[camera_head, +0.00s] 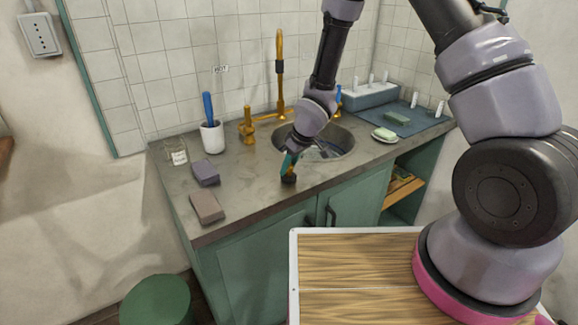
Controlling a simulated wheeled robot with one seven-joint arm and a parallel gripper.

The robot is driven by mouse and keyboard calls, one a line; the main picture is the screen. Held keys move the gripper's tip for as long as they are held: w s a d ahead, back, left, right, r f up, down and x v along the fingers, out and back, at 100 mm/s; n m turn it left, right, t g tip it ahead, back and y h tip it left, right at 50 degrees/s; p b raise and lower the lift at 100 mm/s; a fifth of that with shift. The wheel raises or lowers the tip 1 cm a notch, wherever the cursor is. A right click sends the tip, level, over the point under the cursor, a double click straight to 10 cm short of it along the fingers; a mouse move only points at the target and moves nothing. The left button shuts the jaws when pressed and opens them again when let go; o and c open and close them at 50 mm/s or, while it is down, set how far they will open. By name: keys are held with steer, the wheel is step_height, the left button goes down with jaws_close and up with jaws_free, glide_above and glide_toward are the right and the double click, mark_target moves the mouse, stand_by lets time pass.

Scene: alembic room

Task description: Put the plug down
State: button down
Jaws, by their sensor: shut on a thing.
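My gripper (290,168) is low over the grey counter (245,207), just in front of the round sink (338,136). It is shut on a small black plug (288,179), which hangs below the fingertips. The plug is at or very near the counter top; I cannot tell whether it touches. My wrist and arm hide part of the sink's left side and rim.
A purple sponge (206,173) and a brownish block (207,208) lie left on the counter. A white cup with a blue brush (212,136), a glass jar (174,151) and a brass tap (280,75) stand behind. A soap dish (384,136) is right of the sink.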

steer(key=c, duration=0.5)
jaws_free()
steer(key=v, duration=1.2)
steer(key=shift+r, duration=0.1)
